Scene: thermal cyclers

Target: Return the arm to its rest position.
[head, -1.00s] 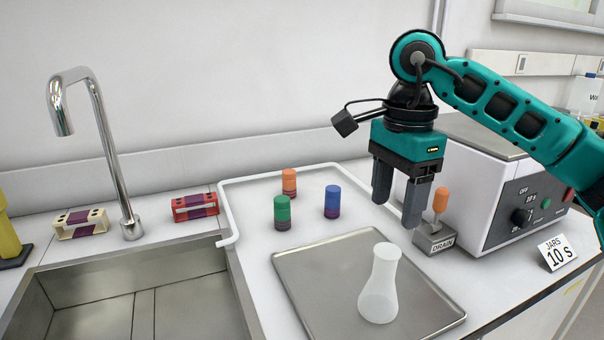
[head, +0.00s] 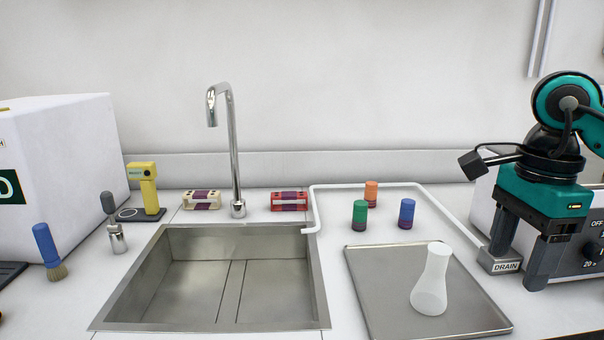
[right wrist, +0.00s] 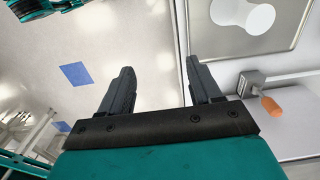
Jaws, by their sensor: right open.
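My right gripper (head: 517,268) is open and empty at the right of the head view, its fingers pointing down. It partly covers the drain block (head: 507,267) and a grey-white machine. In the right wrist view the two fingers (right wrist: 161,70) are spread with nothing between them, one over the floor and one near the counter's edge. The orange-knobbed drain lever (right wrist: 270,103) shows to their right, apart from them. My left gripper is not in view.
A white flask (head: 432,285) stands on a metal tray (head: 375,300). Green (head: 360,215), blue (head: 407,213) and orange (head: 371,193) capped jars stand behind it. A steel sink (head: 190,275) with a tall faucet (head: 233,150) is left. Open floor (right wrist: 60,110) lies beyond the counter edge.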

